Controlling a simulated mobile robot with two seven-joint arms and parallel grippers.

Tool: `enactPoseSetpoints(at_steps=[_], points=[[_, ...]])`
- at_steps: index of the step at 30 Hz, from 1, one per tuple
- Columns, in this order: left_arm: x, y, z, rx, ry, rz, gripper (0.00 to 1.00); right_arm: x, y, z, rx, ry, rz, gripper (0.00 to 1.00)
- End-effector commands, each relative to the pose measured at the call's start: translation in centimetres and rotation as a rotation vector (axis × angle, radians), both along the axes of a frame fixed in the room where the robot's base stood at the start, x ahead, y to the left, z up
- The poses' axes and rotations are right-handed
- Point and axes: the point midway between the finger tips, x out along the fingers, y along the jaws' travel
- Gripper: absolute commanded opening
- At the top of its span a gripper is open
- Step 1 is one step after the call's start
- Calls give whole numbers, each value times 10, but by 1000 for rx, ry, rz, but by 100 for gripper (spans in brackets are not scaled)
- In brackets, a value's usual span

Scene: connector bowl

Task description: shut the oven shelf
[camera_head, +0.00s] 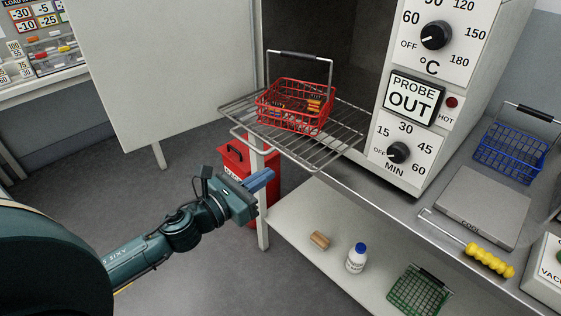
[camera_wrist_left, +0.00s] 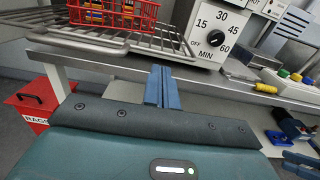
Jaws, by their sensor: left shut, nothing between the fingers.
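The wire oven shelf (camera_head: 338,150) sticks out of the open oven (camera_head: 350,50) towards the front left. A red wire basket (camera_head: 291,121) with small parts in it stands on the shelf, its dark handle upright. My left gripper (camera_head: 262,178) is shut and empty, below and in front of the shelf's front edge, apart from it. In the left wrist view the closed blue fingers (camera_wrist_left: 161,86) point towards the bench, with the shelf (camera_wrist_left: 120,40) and basket (camera_wrist_left: 115,12) above them.
The white oven door (camera_head: 160,70) stands open at the left. A red bin (camera_head: 236,158) stands beside the bench leg. A blue basket (camera_head: 511,150), a plate (camera_head: 470,205) and a yellow-handled tool (camera_head: 490,261) are on the bench. A bottle (camera_head: 356,260) and green basket (camera_head: 418,293) are on the lower shelf.

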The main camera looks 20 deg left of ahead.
Motion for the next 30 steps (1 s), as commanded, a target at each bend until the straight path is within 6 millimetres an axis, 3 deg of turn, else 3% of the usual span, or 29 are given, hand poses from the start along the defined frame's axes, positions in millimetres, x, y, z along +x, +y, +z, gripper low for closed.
enactPoseSetpoints(at_steps=[6,12,30], points=[[31,-13,3,-1,-2,0,0,0,-2,7,-23,-2,9,36],[47,-20,1,-1,0,-1,0,1,-2,10,-32,-5,14,36],[49,-24,0,-1,0,-1,0,1,-1,10,-31,-6,12,36]])
